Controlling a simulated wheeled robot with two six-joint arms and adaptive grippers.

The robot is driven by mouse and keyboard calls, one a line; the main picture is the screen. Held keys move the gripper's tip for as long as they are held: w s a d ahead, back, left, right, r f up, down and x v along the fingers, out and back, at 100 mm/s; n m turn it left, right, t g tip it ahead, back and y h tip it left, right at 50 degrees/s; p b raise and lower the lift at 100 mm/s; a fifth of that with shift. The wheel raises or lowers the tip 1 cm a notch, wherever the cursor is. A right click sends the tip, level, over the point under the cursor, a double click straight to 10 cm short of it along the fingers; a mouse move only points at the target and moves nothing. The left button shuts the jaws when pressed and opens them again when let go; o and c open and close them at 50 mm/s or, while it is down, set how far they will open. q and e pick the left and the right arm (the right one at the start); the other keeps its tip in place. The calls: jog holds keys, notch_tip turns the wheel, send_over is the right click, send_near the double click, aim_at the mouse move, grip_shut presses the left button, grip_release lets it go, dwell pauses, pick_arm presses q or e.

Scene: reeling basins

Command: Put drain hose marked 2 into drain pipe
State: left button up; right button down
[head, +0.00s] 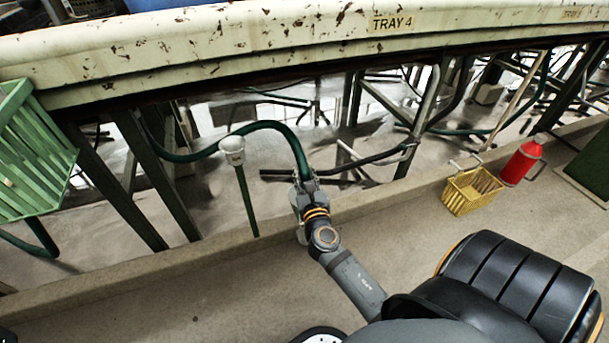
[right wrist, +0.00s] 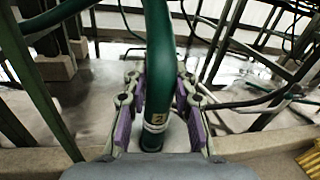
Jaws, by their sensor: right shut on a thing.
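The green drain hose (head: 272,126) comes from under the tray, arches up and bends down into my right gripper (head: 305,188). In the right wrist view the gripper's purple-padded fingers (right wrist: 157,105) are shut on the hose (right wrist: 158,60), one on each side. A pale band with a 2 (right wrist: 157,127) shows near its lower end, which points down and is free. My left gripper is not in view.
The worn tray edge marked TRAY 4 (head: 300,40) runs overhead, with dark slanting legs below. A green slatted crate (head: 35,150) is at the left.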

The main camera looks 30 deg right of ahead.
jog(key=shift+f+b, duration=0.3)
jog(key=shift+f, duration=0.1)
jog(key=c, duration=1.1)
grip_release()
